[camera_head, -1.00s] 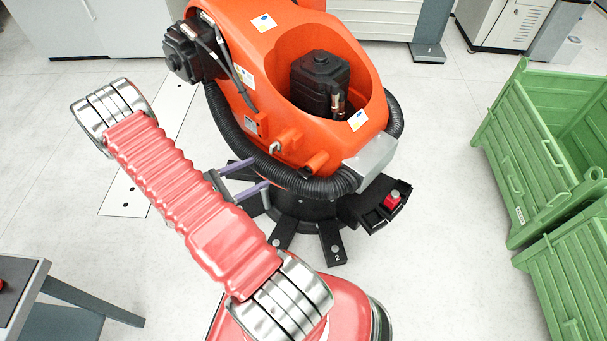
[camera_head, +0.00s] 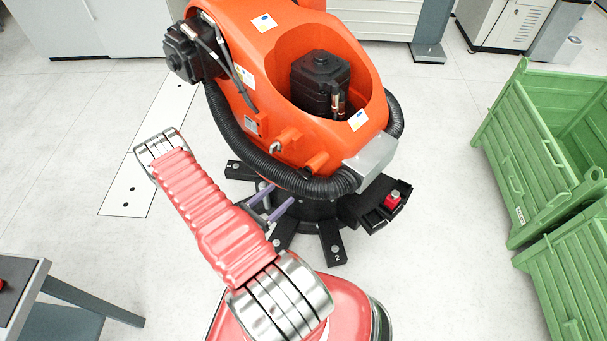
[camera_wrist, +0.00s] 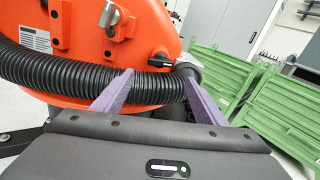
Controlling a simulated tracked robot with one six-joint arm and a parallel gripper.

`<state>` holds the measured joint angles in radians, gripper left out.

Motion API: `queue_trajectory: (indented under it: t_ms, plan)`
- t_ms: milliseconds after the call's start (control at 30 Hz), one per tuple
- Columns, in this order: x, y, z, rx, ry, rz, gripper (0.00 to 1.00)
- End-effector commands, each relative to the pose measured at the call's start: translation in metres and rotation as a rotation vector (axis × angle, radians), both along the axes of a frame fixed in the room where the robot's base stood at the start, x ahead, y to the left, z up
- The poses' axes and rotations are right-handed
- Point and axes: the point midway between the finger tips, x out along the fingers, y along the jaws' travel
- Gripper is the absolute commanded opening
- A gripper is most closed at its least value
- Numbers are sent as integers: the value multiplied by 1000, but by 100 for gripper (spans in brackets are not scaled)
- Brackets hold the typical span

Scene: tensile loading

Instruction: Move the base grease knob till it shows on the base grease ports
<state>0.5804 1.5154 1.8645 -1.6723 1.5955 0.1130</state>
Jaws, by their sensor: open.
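The big orange robot (camera_head: 290,60) stands on a black base with feet (camera_head: 333,243). A small red knob-like part with a grey top (camera_head: 392,200) sits in a black bracket (camera_head: 372,216) at the base's right; I cannot tell whether it is the base grease knob. I cannot pick out the base grease ports. My gripper (camera_head: 282,194) is open and empty, with two purple fingers near the base's left side, apart from the red part. In the wrist view my gripper (camera_wrist: 158,75) has its fingers either side of a stretch of black hose (camera_wrist: 80,68), which passes beyond them.
The ribbed hose also curves round the orange body in the head view (camera_head: 300,187). Green crates (camera_head: 515,165) stand at the right. A grey table (camera_head: 30,300) is at the lower left. Grey cabinets (camera_head: 110,25) line the back. Pale floor (camera_head: 440,120) is clear between robot and crates.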

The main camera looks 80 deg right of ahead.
Motion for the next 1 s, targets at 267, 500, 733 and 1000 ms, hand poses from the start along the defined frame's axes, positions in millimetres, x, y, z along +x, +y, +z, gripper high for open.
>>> queue_trajectory:
  t_ms: [267, 500, 733, 1000]
  plan:
    - [-3, -5, 0, 0, 0, -3, 66]
    - [-13, -24, 1, -1, -1, -5, 66]
    - [-25, -46, 0, 0, 0, -6, 66]
    - [-39, -73, 0, -1, -1, -5, 66]
